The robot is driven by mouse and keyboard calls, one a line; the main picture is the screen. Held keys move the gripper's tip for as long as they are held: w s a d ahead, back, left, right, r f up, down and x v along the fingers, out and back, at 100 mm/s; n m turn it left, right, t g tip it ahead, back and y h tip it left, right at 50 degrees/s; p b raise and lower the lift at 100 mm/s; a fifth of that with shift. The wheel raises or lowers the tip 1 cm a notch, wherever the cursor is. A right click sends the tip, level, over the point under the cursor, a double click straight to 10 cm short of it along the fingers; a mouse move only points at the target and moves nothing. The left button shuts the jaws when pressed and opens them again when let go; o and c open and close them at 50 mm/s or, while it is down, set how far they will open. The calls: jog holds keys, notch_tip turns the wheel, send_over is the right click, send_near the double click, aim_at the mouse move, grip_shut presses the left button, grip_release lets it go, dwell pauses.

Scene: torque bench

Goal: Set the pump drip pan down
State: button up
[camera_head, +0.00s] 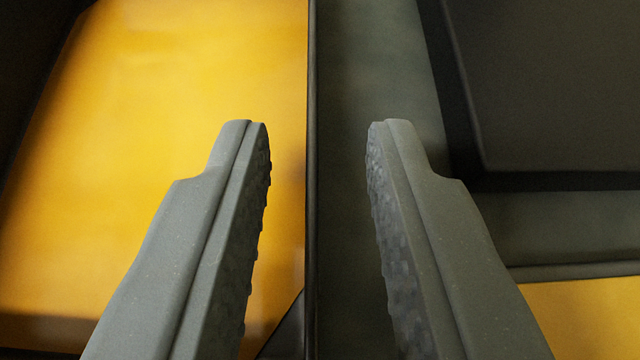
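My gripper (318,130) is open, its two grey fingers with ribbed inner pads wide apart. Nothing is clamped between them. Beyond the gap, a thin dark edge (312,200) runs from the top of the picture to the bottom, apart from both pads. I cannot tell for certain which surface belongs to the pump drip pan; no whole pan outline shows.
A glossy yellow surface (190,80) fills the left, dark along its far left side. A grey-green surface (370,60) lies right of the thin edge. A large dark panel (560,80) fills the upper right. A yellow patch (590,315) shows at lower right.

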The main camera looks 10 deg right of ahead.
jog(key=p+v, duration=0.1)
jog(key=v, duration=0.7)
jog(key=shift+s+r, duration=0.1)
jog(key=shift+r, duration=0.05)
jog(key=shift+v, duration=0.8)
jog(key=shift+s, duration=0.1)
jog(key=w+a+r+n+t+y, duration=0.1)
jog(key=w+a+r, duration=0.1)
jog(key=a+r, duration=0.7)
jog(key=w+a+r+n, duration=0.1)
jog(key=w+a+r, duration=0.3)
jog(key=r, duration=0.9)
jog(key=s+a+r+t+y, duration=0.1)
jog(key=s+a+r, duration=0.4)
jog(key=a+r, duration=0.5)
jog(key=s+a+r+t+y, duration=0.1)
jog(key=s+a+r, duration=0.4)
jog(key=a+r, duration=0.5)
jog(key=shift+a+r+n+t, duration=0.3)
jog(key=shift+a+r+n, duration=0.1)
jog(key=shift+r, duration=0.4)
jog(key=shift+p, duration=0.35)
